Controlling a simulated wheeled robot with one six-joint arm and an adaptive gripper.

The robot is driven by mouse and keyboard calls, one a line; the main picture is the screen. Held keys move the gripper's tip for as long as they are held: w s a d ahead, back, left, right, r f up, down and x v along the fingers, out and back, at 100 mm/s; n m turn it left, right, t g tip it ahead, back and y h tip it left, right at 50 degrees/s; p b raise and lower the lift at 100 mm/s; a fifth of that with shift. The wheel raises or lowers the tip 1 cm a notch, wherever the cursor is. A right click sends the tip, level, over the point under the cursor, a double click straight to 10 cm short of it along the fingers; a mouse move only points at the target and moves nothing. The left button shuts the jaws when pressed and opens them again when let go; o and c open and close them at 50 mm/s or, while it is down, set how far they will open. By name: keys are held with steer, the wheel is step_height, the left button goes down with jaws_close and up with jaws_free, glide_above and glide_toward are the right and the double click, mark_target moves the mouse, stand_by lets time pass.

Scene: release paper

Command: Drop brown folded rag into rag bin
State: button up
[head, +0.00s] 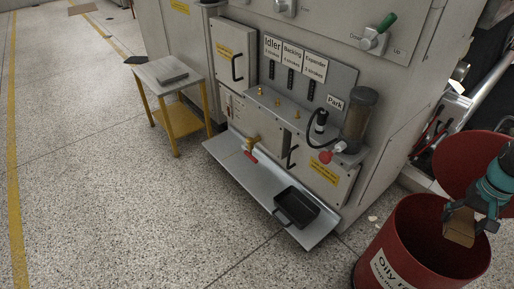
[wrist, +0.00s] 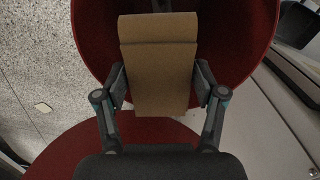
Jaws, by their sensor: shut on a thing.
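The brown folded rag (head: 460,228) is held between the fingers of my gripper (head: 466,213), over the open mouth of the red rag bin (head: 385,262). In the wrist view, the rag (wrist: 158,65) is upright between the two fingers of my gripper (wrist: 160,88), with one finger pressed to each side. The bin's dark red inside (wrist: 238,30) shows behind the rag. The bin has a white label reading "Oily" and more text cut off. Its round red lid (head: 470,160) stands open behind. How far the rag's lower end is below the rim is hard to tell.
A grey machine with a lower shelf (head: 235,152) and a black tray (head: 296,206) stands left of the bin. A small table with yellow legs (head: 160,75) is farther left. A small pale scrap (head: 373,218) lies on the floor by the bin.

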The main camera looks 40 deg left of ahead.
step_height(320, 180, down, 4)
steer(key=b, duration=0.2)
steer(key=shift+f+b, duration=0.15)
steer(key=shift+b, duration=0.2)
steer(key=o, duration=1.4)
step_height(320, 180, up, 12)
steer(key=shift+r, duration=0.1)
